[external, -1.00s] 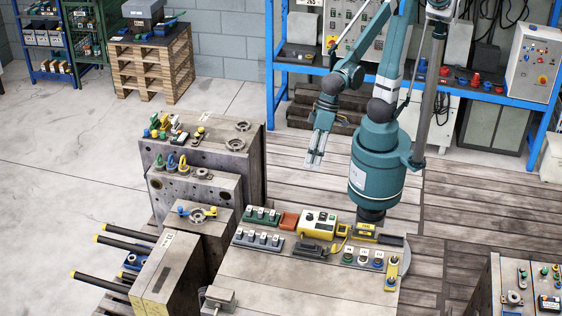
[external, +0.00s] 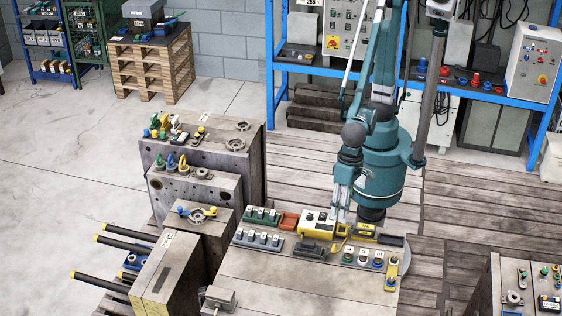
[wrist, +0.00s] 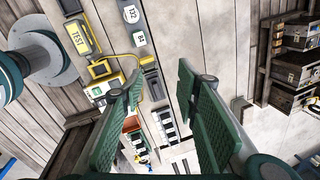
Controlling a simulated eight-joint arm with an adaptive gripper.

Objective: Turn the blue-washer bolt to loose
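Several bolts with coloured washers stand in a row on a dark strip (external: 362,265) at the right of the bench top in the external view. One near the row's right end (external: 378,262) looks blue at its base, but it is too small to be sure. Another small blue-based piece (external: 390,283) sits at the lower end of a yellow plate (external: 393,268). My gripper (external: 341,216) points down above the back of the bench, left of and behind the bolt row. In the wrist view my gripper (wrist: 160,82) is open and empty, fingers wide apart. No blue-washer bolt is clear there.
A yellow box (external: 316,224) and a yellow tester (external: 364,230) are close to my gripper. An orange tray (external: 289,221) and rows of labelled blocks (external: 259,239) lie farther left. Mould blocks (external: 200,155) stand left of the bench. The bench's front part (external: 300,288) is clear.

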